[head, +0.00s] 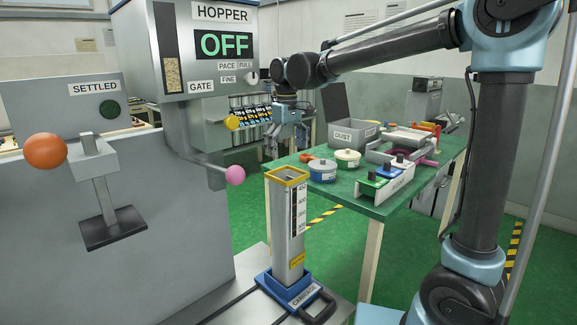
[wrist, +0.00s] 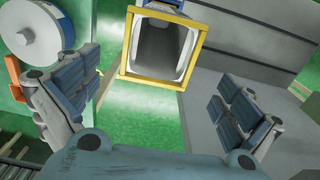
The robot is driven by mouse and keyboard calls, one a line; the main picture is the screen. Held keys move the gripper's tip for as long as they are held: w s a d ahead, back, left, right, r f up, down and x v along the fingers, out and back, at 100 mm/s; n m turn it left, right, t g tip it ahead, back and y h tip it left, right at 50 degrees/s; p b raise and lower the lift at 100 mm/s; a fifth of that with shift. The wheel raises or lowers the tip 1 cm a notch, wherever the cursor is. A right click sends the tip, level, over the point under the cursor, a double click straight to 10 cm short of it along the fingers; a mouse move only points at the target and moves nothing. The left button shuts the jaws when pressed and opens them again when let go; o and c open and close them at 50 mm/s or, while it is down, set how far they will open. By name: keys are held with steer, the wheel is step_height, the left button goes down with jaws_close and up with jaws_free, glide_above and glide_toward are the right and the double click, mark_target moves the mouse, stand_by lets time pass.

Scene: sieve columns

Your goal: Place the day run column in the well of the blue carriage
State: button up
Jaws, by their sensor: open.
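A tall grey column (head: 285,232) with a yellow rim stands upright in the blue carriage (head: 301,293). It bears a dark scale and a small yellow label too small to read, so I cannot confirm it is the day run column. Its base hides the well, and I cannot tell how deep it sits. In the wrist view the column's open, hollow top (wrist: 124,50) shows at the upper middle. My gripper (head: 287,137) is open and empty, above the column's height. In the wrist view my gripper (wrist: 155,100) has its fingers wide apart, with the column's top beyond them.
The hopper (head: 222,50) reads OFF, with a pink-knobbed lever (head: 235,175) close left of the column. An orange-knobbed lever (head: 46,151) stands further left. The green table (head: 385,207) behind right holds round tins (head: 323,171), a dust tray (head: 352,135) and small blocks.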

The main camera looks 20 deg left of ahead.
steer(key=shift+r, duration=1.85)
steer(key=d+f+m, duration=0.3)
steer(key=d, duration=1.1)
steer(key=d+f+m, duration=0.2)
steer(key=d+f, duration=0.1)
steer(key=d, duration=1.1)
steer(key=s+d+f+m+t, duration=0.1)
steer(key=s+d+f+m, duration=0.2)
steer(key=s+d+f, duration=0.3)
steer(key=s+d+f+m+t, duration=0.1)
steer(key=s+d+f+m, duration=0.3)
steer(key=s+d+f, duration=0.3)
steer(key=d+f, duration=0.5)
steer(key=d, duration=0.1)
steer(key=shift+s+d, duration=0.25)
steer(key=shift+d, duration=0.05)
steer(key=shift+w+f, duration=0.15)
steer(key=shift+w, duration=0.3)
